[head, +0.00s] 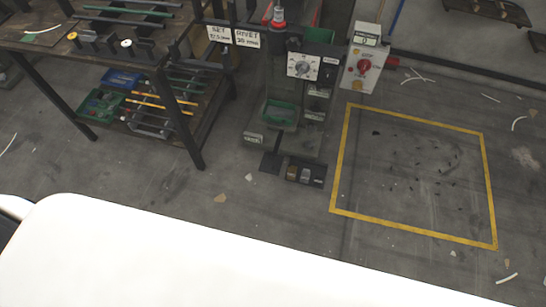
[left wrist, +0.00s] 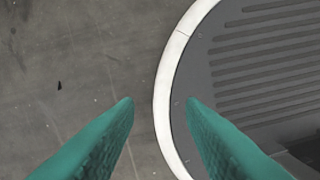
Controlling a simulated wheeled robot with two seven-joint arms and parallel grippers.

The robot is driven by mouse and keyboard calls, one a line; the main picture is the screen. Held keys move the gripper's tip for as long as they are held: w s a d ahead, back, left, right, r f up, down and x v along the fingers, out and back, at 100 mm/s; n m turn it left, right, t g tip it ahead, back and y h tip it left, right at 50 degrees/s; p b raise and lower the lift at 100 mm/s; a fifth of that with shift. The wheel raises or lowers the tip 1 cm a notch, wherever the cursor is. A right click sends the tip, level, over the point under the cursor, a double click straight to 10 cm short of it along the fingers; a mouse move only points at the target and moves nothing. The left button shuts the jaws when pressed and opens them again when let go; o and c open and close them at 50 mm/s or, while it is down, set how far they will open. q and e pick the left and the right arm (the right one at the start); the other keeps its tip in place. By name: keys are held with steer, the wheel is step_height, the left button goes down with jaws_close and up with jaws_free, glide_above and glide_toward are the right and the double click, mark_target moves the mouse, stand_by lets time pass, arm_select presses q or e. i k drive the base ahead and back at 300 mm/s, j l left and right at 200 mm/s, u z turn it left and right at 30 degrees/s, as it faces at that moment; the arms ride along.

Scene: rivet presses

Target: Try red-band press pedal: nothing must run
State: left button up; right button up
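The red-band press (head: 279,20) stands at the top centre of the head view, a dark upright machine with a red band near its top. A white dial panel (head: 303,66) is on the press. A grey box with a red knob (head: 364,67) and a small display stands to its right. My left gripper (left wrist: 160,102) shows in the left wrist view, its teal fingers apart with nothing between them. My right gripper is not in view.
A dark workbench (head: 150,52) with bins and rods on its shelf stands left of the press. Two signs, SET and RIVET (head: 247,38), hang beside the press. A yellow floor outline (head: 412,232) encloses scattered dark bits on the right. Floor before the pedals is mostly clear.

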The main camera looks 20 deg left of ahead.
mark_target(271, 163)
steer(key=i+l, duration=0.65)
steer(key=i+l+u, duration=0.2)
steer(key=l, duration=0.15)
steer(key=u, duration=1.05)
